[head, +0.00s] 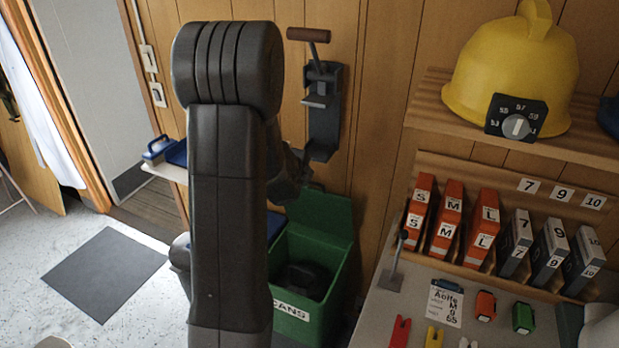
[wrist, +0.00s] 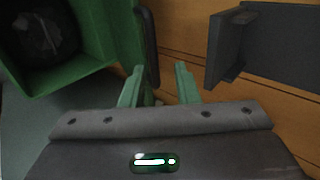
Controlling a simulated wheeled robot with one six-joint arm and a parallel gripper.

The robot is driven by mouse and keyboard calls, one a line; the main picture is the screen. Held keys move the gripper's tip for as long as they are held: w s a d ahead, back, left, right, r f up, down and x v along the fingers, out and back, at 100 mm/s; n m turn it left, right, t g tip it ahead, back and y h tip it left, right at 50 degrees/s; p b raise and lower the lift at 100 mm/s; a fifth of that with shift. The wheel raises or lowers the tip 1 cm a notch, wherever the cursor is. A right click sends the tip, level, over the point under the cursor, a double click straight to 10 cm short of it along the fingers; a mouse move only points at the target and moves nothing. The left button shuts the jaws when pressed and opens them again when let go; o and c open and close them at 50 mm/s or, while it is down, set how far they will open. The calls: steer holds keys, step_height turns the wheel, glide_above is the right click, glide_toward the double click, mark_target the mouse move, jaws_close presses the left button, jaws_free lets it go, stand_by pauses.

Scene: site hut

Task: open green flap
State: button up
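The green bin marked CANS (head: 306,318) stands on the floor by the wall, with its top open and a dark object inside. Its green flap (head: 322,212) is raised, standing up at the back against the wooden wall. In the wrist view, the open bin (wrist: 82,80) is at upper left, and the flap (wrist: 116,32) runs along its right side. My gripper (wrist: 159,74) is open, with a gap between its pale green fingers. Its left finger is close to the flap; I cannot tell whether they touch. My arm hides the gripper and part of the bin in the head view.
A can crusher (head: 322,100) with a brown handle is on the wall above the bin; its dark bracket (wrist: 265,45) shows near my right finger. A grey worktop (head: 378,310) with boxes is at right. A dark mat (head: 105,274) lies on open floor at left.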

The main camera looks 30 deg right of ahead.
steer(key=p+v, duration=0.2)
steer(key=v, duration=0.6)
